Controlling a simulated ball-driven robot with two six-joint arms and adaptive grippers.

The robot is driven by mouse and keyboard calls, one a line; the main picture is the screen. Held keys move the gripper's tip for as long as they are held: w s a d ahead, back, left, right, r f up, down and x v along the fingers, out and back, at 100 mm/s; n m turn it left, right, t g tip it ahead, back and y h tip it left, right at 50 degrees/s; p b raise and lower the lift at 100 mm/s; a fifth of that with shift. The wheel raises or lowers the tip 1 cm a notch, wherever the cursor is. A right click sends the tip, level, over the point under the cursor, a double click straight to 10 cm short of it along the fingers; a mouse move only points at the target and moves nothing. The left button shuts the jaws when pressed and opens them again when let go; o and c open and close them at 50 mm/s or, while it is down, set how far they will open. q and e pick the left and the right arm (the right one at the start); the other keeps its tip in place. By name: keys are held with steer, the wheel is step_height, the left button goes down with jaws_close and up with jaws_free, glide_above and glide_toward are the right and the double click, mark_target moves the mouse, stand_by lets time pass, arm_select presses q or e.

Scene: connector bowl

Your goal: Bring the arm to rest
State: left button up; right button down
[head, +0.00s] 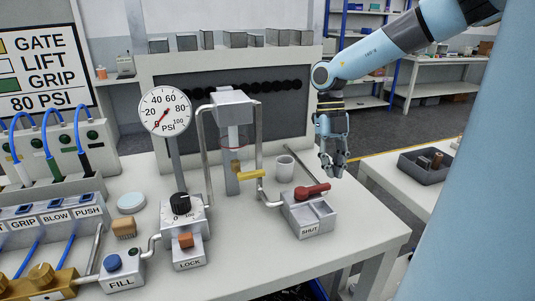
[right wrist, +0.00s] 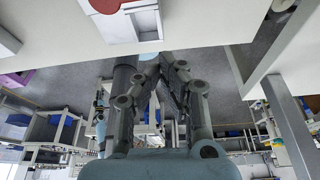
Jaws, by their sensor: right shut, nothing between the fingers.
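My right arm (head: 385,55) comes in from the upper right in the head view. Its right gripper (head: 334,170) points down, shut and empty, above the right edge of the white table (head: 350,240). My left gripper is not in view.
A white cup (head: 285,168), a pressure gauge (head: 166,111) and a metal frame fixture (head: 232,105) stand on the table. A knob box (head: 182,215) sits at its front. A side table (head: 385,175) holds a dark tray (head: 425,166) to the right. The table's right front is clear.

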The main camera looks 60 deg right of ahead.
steer(key=v, duration=0.2)
steer(key=shift+w+d+r+p, duration=0.15)
steer(key=shift+r+p, duration=0.2)
steer(key=shift+p, duration=0.05)
